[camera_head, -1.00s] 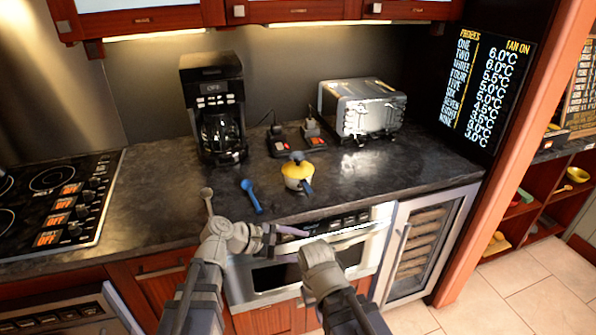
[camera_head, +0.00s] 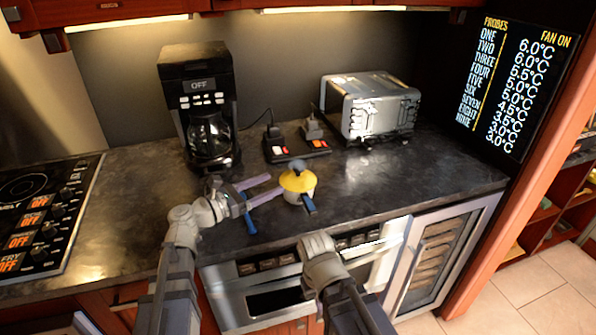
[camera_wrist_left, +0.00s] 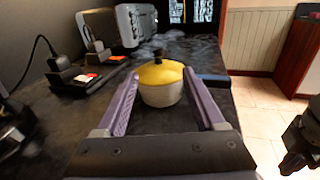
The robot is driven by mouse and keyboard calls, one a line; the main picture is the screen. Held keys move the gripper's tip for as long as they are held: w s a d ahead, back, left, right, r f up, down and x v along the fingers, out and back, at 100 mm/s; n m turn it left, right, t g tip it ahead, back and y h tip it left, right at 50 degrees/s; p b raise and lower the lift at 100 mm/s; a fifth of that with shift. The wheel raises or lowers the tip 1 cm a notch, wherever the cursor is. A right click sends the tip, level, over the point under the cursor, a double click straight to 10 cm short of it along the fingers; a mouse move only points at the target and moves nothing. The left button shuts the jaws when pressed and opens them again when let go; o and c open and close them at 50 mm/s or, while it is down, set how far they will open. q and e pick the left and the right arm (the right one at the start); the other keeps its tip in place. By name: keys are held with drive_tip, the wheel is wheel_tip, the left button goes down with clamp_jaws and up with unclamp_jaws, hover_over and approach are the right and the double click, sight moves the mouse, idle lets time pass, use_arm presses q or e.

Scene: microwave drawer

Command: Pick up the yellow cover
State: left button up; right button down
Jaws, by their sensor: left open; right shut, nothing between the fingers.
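The yellow cover (camera_head: 298,179) sits on a small white pot (camera_head: 293,197) with a blue handle, on the dark counter. It has a dark knob on top. My left gripper (camera_head: 267,188) is open just left of the pot, its purple fingers pointing at it. In the left wrist view the cover (camera_wrist_left: 160,73) shows ahead, between the fingertips of my left gripper (camera_wrist_left: 163,84); whether they touch it I cannot tell. My right gripper (camera_head: 318,244) is shut and empty in front of the counter's front edge, by the microwave drawer.
A blue utensil (camera_head: 246,212) lies partly hidden by my left gripper. A coffee maker (camera_head: 200,105) stands behind to the left. A black base with red switches (camera_head: 296,146) lies behind the pot. A toaster oven (camera_head: 370,105) is at back right. The counter right of the pot is clear.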

sight(294, 170)
use_arm(q)
drive_tip(key=shift+w+r, duration=0.15)
drive_tip(key=shift+x, duration=1.3)
drive_tip(key=shift+w+d+r, duration=0.2)
drive_tip(key=shift+w+d, duration=0.15)
drive_tip(key=shift+d, duration=0.05)
drive_tip(key=x, duration=0.4)
drive_tip(key=shift+d+r+p, duration=0.1)
drive_tip(key=shift+r+p, duration=0.05)
drive_tip(key=shift+p, duration=0.25)
drive_tip(key=shift+c, duration=0.4)
clamp_jaws()
